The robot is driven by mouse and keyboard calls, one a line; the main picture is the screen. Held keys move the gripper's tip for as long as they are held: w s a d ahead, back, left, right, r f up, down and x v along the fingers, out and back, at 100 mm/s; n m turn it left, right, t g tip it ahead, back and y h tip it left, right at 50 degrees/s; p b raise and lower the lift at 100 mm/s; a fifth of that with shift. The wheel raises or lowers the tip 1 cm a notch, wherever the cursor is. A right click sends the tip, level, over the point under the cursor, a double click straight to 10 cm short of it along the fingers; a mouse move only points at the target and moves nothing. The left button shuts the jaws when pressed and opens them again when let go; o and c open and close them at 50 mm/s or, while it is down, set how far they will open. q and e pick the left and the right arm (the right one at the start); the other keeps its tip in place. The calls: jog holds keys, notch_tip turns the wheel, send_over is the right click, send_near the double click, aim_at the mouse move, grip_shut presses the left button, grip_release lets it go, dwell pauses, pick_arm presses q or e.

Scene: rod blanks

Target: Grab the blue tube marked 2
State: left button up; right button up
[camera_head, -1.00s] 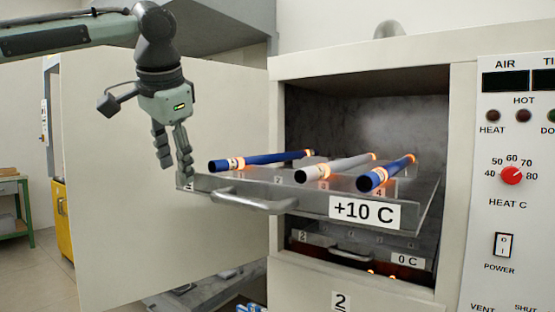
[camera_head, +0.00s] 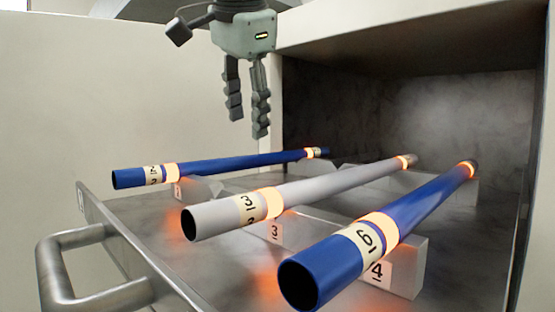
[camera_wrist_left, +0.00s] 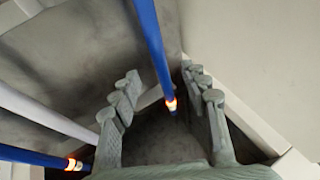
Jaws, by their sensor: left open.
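A blue tube (camera_head: 235,164) with a cream label and orange glowing bands lies at the left of the pulled-out tray, by a small slot tag; its label is hard to read. It also shows in the left wrist view (camera_wrist_left: 149,30), running between the fingers in the picture. A second blue tube (camera_head: 420,212) lies at the right by slot tag 4. A grey tube (camera_head: 330,184) lies between them by tag 3. My left gripper (camera_head: 248,124) is open and empty, pointing down above the left blue tube, apart from it. It also shows in the left wrist view (camera_wrist_left: 161,74).
The metal tray (camera_head: 135,215) has a bar handle (camera_head: 75,270) at front left. The oven chamber (camera_head: 420,110) is behind, its side wall (camera_head: 535,180) at right. A large pale panel (camera_head: 100,90) stands at left. Room above the tubes is free.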

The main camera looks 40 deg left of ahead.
aim_at(250, 156)
pick_arm(q)
jog(key=x, duration=0.3)
jog(key=shift+a+f, duration=0.1)
jog(key=shift+f, duration=0.2)
jog(key=x, duration=0.3)
jog(key=shift+w+f, duration=0.15)
jog(key=shift+f, duration=0.15)
jog(key=shift+w+a+f, duration=0.1)
jog(key=shift+f, duration=0.1)
jog(key=c, duration=0.7)
grip_shut()
pick_arm(e)
jog(key=shift+s+f, duration=0.25)
jog(key=shift+s, duration=0.25)
jog(key=shift+s+f, duration=0.2)
jog(key=shift+s, duration=0.3)
